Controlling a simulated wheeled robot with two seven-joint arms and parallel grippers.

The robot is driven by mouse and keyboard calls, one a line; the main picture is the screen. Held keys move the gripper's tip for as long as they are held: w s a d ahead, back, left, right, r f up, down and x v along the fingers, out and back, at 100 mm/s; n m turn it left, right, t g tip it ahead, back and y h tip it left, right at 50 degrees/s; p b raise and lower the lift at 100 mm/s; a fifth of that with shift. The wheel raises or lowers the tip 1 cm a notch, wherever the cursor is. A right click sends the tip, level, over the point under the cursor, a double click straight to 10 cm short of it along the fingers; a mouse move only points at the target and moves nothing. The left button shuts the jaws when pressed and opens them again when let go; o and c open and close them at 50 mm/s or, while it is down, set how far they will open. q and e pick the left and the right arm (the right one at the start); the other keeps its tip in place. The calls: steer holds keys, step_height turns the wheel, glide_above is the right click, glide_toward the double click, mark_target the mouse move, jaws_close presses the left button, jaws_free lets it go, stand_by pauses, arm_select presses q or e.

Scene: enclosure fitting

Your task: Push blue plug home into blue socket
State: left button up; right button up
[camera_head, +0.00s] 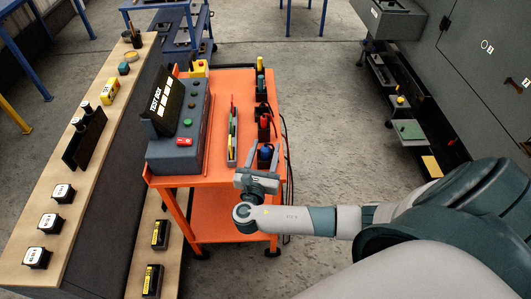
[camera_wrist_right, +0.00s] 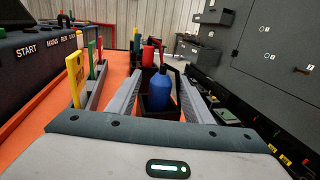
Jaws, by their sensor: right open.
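The blue plug (camera_head: 265,152) stands upright in a dark holder near the right edge of the orange cart. In the right wrist view the blue plug (camera_wrist_right: 162,94) shows between the fingers of my right gripper (camera_wrist_right: 160,82), with a gap on each side. My right gripper (camera_head: 262,173) is open and empty, at the near side of the plug in the head view. I cannot make out a blue socket for certain in either view. My left gripper is not in view.
Red (camera_head: 264,121), teal (camera_head: 260,84) and yellow (camera_head: 260,63) plugs stand in a row beyond the blue one. A strip with coloured tabs (camera_head: 232,137) and a grey test box (camera_head: 181,136) lie left. Dark cables hang at the cart's right edge.

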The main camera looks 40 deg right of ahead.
steer(key=x, duration=0.1)
steer(key=p+x, duration=0.1)
steer(key=x, duration=0.1)
steer(key=shift+w+d+r, duration=0.15)
steer(key=shift+d+r, duration=0.05)
steer(key=shift+r, duration=0.05)
steer(key=shift+w+d+f, duration=0.15)
steer(key=shift+w+d, duration=0.1)
jaws_close()
